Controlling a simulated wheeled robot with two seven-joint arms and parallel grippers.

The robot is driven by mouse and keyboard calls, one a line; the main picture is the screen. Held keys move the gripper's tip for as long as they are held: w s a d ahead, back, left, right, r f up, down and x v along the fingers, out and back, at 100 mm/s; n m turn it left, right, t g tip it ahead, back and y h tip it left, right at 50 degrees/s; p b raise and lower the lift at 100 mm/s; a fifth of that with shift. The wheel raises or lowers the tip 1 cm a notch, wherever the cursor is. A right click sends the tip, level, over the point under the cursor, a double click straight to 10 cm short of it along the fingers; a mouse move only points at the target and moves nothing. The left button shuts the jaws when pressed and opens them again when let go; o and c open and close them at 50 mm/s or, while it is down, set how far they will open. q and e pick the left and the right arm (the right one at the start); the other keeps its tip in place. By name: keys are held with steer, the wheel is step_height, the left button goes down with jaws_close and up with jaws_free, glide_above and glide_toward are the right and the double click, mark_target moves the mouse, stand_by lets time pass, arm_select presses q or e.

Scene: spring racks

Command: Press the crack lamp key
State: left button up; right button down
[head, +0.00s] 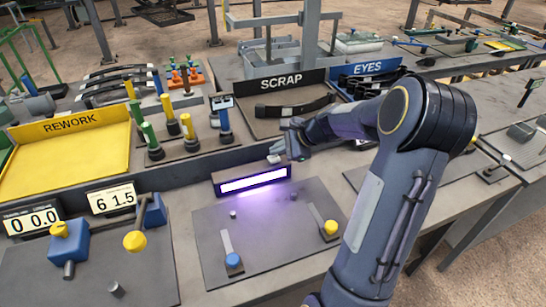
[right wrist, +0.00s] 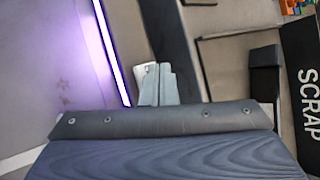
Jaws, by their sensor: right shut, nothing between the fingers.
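The crack lamp (head: 250,181) is a dark bar housing with a bright violet-white strip, lit and casting purple light on the grey plate below. In the right wrist view its glowing strip (right wrist: 112,52) runs along the left. My right gripper (head: 283,150) is just behind the lamp's right end, pointing down and left. In the right wrist view my right gripper (right wrist: 157,84) shows pale fingers together, empty, close beside the strip. A small pale piece at the fingertips may be the key; I cannot tell whether they touch. My left gripper is out of view.
A grey plate (head: 265,260) with levers, one blue knob (head: 233,260) and one yellow knob (head: 330,227) lies in front. The yellow REWORK tray (head: 70,160) is left; the SCRAP bin (head: 292,85) and EYES bin (head: 368,68) stand behind.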

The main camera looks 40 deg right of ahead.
mark_target(278, 158)
steer(key=shift+f, duration=0.15)
steer(key=shift+f+b, duration=0.3)
steer(key=shift+b, duration=0.1)
steer(key=shift+f, duration=0.15)
stand_by(0.5)
steer(key=shift+r+p, duration=0.4)
steer(key=shift+r, duration=0.3)
step_height(278, 158, up, 6)
steer(key=p, duration=0.5)
